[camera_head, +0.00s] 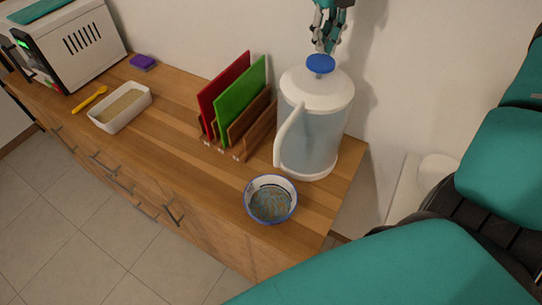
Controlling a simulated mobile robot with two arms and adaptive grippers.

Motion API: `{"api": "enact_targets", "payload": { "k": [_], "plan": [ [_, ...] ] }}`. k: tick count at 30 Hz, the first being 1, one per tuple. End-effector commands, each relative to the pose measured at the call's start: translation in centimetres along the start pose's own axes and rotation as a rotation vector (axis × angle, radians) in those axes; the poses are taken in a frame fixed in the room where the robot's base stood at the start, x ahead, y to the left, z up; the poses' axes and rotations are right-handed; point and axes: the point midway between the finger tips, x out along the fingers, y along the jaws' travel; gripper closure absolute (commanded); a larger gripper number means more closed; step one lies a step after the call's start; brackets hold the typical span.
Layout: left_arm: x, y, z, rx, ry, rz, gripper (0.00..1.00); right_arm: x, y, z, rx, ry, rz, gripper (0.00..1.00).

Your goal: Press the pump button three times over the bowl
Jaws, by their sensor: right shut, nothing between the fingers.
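A tall white pump dispenser (311,137) with a translucent body and a curved handle stands near the right end of the wooden counter. Its round blue pump button (320,64) sits on top. A blue-rimmed bowl (271,200) with a patterned inside stands in front of the dispenser, close to the counter's front edge. My right gripper (325,47) is shut and empty, pointing down just above the blue button. I cannot tell whether its fingertips touch the button. My left gripper is not in view.
A wooden rack (245,143) with red and green boards stands left of the dispenser. Farther left are a white tray (122,122), a yellow utensil (90,99), a purple sponge (143,63) and a white appliance (76,45). The counter between tray and rack is clear.

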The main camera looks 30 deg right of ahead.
Motion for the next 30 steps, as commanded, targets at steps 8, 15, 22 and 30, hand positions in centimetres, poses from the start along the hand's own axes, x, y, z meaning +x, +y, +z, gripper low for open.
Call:
{"api": "enact_targets", "payload": {
  "k": [8, 15, 22, 30],
  "plan": [
    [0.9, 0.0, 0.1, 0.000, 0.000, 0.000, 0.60, 1.0, 0.0, 0.0, 0.000, 0.001, 0.000, 1.00],
    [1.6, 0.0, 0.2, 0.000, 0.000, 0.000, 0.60, 1.9, 0.0, 0.0, 0.000, 0.001, 0.000, 1.00],
    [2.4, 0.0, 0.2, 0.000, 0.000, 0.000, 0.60, 2.7, 0.0, 0.0, 0.000, 0.001, 0.000, 1.00],
    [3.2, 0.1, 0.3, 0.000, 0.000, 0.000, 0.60, 3.7, 0.0, 0.0, 0.000, 0.002, 0.000, 1.00]
  ]
}}
